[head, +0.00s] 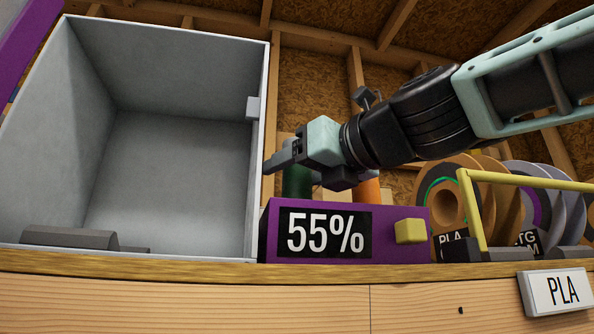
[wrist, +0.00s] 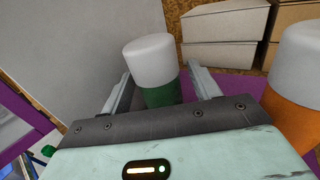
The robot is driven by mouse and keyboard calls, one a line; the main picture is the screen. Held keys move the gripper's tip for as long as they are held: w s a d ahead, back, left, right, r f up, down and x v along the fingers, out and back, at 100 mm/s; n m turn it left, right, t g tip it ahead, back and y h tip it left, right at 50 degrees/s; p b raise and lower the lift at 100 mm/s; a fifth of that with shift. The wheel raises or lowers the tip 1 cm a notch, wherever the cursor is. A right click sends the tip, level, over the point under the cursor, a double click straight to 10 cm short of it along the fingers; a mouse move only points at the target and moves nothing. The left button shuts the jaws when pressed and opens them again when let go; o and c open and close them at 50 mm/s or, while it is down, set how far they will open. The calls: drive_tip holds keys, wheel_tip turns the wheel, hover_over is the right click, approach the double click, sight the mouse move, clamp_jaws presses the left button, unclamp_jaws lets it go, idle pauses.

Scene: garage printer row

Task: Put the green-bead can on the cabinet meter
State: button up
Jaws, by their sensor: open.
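The green-bead can, dark green with a white lid (wrist: 152,68), stands between the two open fingers of my gripper (wrist: 160,78) in the wrist view. I cannot tell whether either finger touches it. In the head view my gripper (head: 277,163) reaches in from the right, and part of the green can (head: 297,182) shows below it; its top is hidden. A purple box meter (head: 270,240) reading 55% sits on the wooden shelf, with a yellow button. The can rises over its top edge, and in the wrist view a purple surface surrounds the cans. No separate cabinet meter is identifiable.
An open grey cabinet (head: 259,130) stands just left of the meter. An orange can with a pale lid (wrist: 295,75) stands close right of my gripper. Cardboard boxes (wrist: 222,55) lie behind. A yellow rail (head: 530,179) and filament spools (head: 440,195) are at the right.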

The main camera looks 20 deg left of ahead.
drive_tip(key=shift+d+r, duration=0.1)
drive_tip(key=b+v, duration=0.4)
drive_tip(key=v, duration=0.8)
drive_tip(key=shift+s, duration=0.1)
